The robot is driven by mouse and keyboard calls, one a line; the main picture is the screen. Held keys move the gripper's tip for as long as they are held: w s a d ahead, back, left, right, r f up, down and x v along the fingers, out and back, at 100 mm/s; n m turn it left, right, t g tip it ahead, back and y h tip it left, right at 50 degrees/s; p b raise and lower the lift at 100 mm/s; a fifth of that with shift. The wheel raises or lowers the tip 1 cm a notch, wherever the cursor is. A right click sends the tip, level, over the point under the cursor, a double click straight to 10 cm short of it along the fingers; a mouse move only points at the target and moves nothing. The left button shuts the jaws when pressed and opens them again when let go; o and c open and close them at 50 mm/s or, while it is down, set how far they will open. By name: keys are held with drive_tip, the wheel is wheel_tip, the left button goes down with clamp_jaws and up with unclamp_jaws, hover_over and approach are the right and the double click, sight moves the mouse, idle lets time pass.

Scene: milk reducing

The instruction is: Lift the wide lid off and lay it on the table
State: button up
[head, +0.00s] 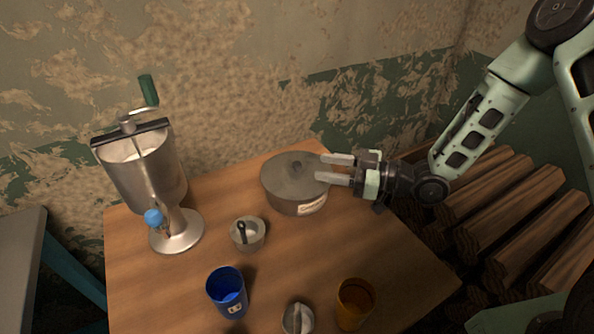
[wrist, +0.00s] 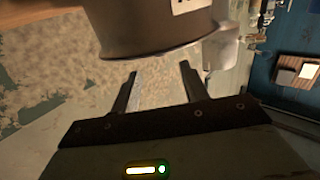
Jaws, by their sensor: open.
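The wide lid (head: 285,174) is grey and flat with a small dark knob (head: 297,166). It sits on a wide grey pot (head: 285,203) with a pale label, near the back right of the wooden table (head: 190,280). My gripper (head: 322,168) comes in from the right at about lid height, its fingers pointing left. The fingertips are at the lid's right edge in the picture; I cannot tell whether they touch it. The fingers are apart with nothing between them. In the wrist view, a dark rounded vessel with a pale label (wrist: 150,30) is just beyond the open fingers (wrist: 158,82).
A metal hand-cranked machine (head: 150,180) stands at the back left. A small grey pot (head: 248,234), a blue cup (head: 227,292), an orange cup (head: 354,303) and a small grey vessel (head: 297,319) stand nearer. Bare table lies right of the cups. Logs (head: 480,200) lie beyond the right edge.

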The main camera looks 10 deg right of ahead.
sight(289, 170)
drive_tip(key=p+x, duration=0.2)
drive_tip(key=x, duration=0.7)
drive_tip(key=shift+w+a+f, duration=0.1)
drive_tip(key=shift+a+f, duration=0.05)
drive_tip(key=shift+a, duration=0.2)
clamp_jaws()
